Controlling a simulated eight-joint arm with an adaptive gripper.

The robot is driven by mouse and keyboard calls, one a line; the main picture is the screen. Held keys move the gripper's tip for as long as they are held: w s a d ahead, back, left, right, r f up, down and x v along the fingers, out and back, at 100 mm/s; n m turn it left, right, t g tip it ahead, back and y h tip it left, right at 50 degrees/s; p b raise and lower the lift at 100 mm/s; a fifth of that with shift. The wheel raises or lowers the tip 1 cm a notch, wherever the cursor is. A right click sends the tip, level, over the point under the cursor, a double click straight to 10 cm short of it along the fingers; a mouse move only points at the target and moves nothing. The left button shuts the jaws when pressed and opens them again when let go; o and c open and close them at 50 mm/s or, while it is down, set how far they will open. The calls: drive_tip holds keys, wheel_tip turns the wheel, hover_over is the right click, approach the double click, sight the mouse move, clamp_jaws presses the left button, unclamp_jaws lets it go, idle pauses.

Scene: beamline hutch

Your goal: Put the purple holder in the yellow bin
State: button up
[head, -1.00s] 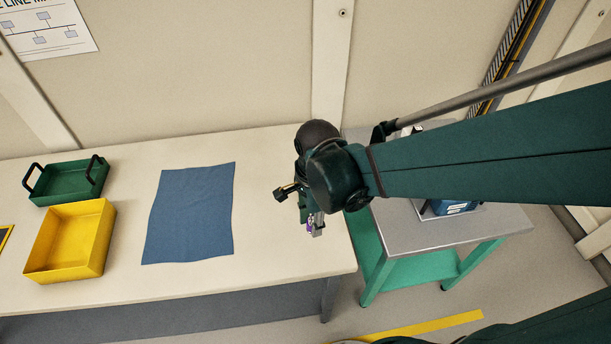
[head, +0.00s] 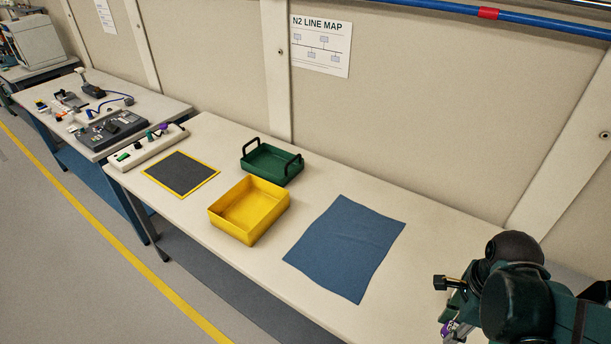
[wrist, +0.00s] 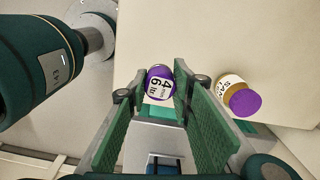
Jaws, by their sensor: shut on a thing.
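The purple holder (wrist: 158,82), a small round purple piece with a white printed label, is between the fingers of my gripper (wrist: 152,84) in the wrist view. The gripper is shut on it. In the head view my gripper (head: 455,330) is at the lower right, with a bit of purple showing at its tip. It is over the near right part of the table, right of the blue cloth. The yellow bin (head: 226,226) is open, and its visible floor is empty. It stands on the table left of the cloth, well away from my gripper.
The blue cloth (head: 345,248) lies flat between my gripper and the bin. A green tray (head: 272,166) with black handles stands behind the bin. A yellow-edged dark mat (head: 181,174) and a white rack (head: 140,152) lie further left. A brown purple-capped vial (wrist: 239,96) is beside my gripper.

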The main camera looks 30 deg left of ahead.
drive_tip(key=w+a+r+n+p, duration=0.15)
drive_tip(key=w+a, duration=0.35)
drive_tip(key=a, duration=0.7)
drive_tip(key=w+a+r+n, duration=0.15)
drive_tip(key=w+a, duration=0.35)
drive_tip(key=a, duration=0.6)
drive_tip(key=w+a+r+n+p, duration=0.15)
drive_tip(key=w+a, duration=0.35)
drive_tip(key=a, duration=0.7)
drive_tip(key=s+a+f+n, duration=0.1)
drive_tip(key=s+a, duration=0.2)
drive_tip(key=a, duration=0.9)
drive_tip(key=s+a+f+n+p, duration=0.1)
drive_tip(key=s+a, duration=0.3)
drive_tip(key=a, duration=0.9)
drive_tip(key=s+a+f+n+p, duration=0.1)
drive_tip(key=s+a+f+n, duration=0.1)
drive_tip(key=a, duration=1.1)
drive_tip(key=shift+s+n, duration=0.65)
drive_tip(key=shift+s, duration=0.1)
drive_tip(key=shift+f, duration=0.1)
hover_over(243, 222)
drive_tip(key=shift+f+b, duration=0.35)
drive_tip(key=shift+f, duration=2.6)
drive_tip(key=shift+f, duration=1.9)
